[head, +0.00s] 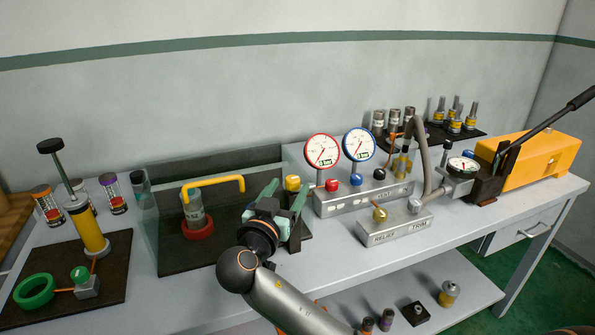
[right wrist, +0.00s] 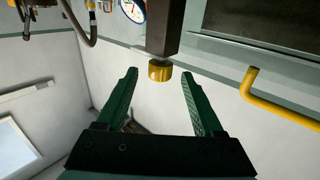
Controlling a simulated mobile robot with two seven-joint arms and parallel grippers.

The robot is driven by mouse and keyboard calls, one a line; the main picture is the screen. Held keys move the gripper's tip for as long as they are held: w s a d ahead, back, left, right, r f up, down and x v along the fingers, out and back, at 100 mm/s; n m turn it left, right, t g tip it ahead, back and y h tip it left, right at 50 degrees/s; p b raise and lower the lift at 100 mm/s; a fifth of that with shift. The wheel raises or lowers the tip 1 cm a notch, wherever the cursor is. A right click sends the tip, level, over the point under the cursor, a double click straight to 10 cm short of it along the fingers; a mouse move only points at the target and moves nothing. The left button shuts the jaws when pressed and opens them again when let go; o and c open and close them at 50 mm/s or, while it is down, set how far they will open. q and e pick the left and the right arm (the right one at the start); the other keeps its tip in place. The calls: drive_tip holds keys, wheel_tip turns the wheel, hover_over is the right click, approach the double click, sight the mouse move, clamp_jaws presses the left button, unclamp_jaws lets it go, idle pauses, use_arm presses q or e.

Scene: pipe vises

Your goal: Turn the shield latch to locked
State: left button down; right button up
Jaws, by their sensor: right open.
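The shield latch looks like a brass knob (head: 292,184) on a dark post (head: 295,232) at the right end of the shield bay. My right gripper (head: 283,197) is open in front of it. In the right wrist view the knob (right wrist: 160,72) lies between and just beyond the fingertips, with a gap on both sides. No finger appears to touch it. The clear shield (head: 150,225) with its yellow handle (head: 213,184) stands left of the gripper. The handle (right wrist: 270,100) also shows in the right wrist view. I cannot read the latch's setting. My left gripper is out of view.
Behind the shield, a clear cylinder stands in a red ring (head: 197,228). Right of the post are a gauge manifold (head: 345,200) and a relief/trim block (head: 393,229). A yellow hand pump (head: 540,160) is at far right. A yellow-bodied pump (head: 90,232) stands at left.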

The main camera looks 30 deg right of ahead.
drive_tip(key=x, duration=0.7)
drive_tip(key=shift+p, duration=0.4)
drive_tip(key=shift+a, duration=0.1)
clamp_jaws()
